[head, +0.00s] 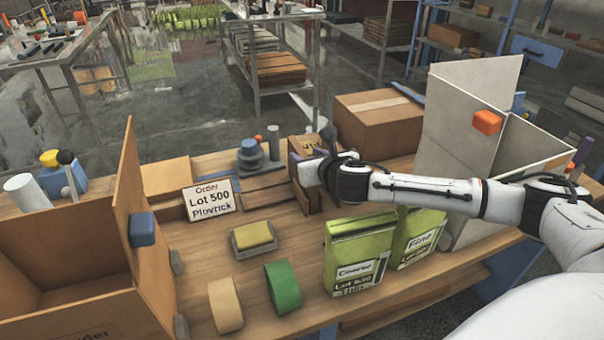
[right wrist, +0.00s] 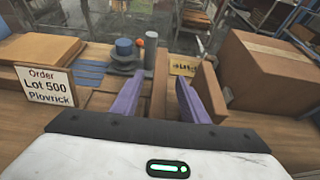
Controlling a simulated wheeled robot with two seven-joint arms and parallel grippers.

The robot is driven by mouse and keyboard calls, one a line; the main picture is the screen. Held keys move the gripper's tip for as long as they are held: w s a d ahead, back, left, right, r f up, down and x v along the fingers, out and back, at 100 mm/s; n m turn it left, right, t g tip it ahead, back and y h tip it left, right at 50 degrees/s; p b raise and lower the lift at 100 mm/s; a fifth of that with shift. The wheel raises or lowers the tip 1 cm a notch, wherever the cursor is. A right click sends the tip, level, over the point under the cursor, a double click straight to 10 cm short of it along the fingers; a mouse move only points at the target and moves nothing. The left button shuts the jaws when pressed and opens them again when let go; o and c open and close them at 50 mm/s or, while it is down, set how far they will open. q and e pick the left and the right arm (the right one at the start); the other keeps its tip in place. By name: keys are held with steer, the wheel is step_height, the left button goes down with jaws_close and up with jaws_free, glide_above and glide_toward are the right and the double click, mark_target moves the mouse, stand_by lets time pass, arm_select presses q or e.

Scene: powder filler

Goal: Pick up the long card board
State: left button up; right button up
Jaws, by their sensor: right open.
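Upright brown card boards (head: 301,197) stand in a holder near the back middle of the workbench. My right gripper (head: 315,160) is over them, partly hidden behind its own wrist in the head view. In the right wrist view its two purple fingers (right wrist: 164,98) are open and apart. One thin brown board (right wrist: 160,82) stands upright between the fingers, with gaps that look clear on both sides. Another brown board (right wrist: 211,92) stands just right of the right finger. I cannot tell which board is the longest. My left gripper is not in view.
An order sign (head: 210,200) stands left of the boards. A closed carton (head: 380,122) is behind right. Green bags (head: 355,258) stand in front. An open brown box (head: 60,262) is at left, a pale open box (head: 470,110) at right.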

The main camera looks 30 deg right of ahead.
mark_target(303, 154)
steer(key=shift+x, duration=2.4)
steer(key=shift+c, duration=0.5)
jaws_close()
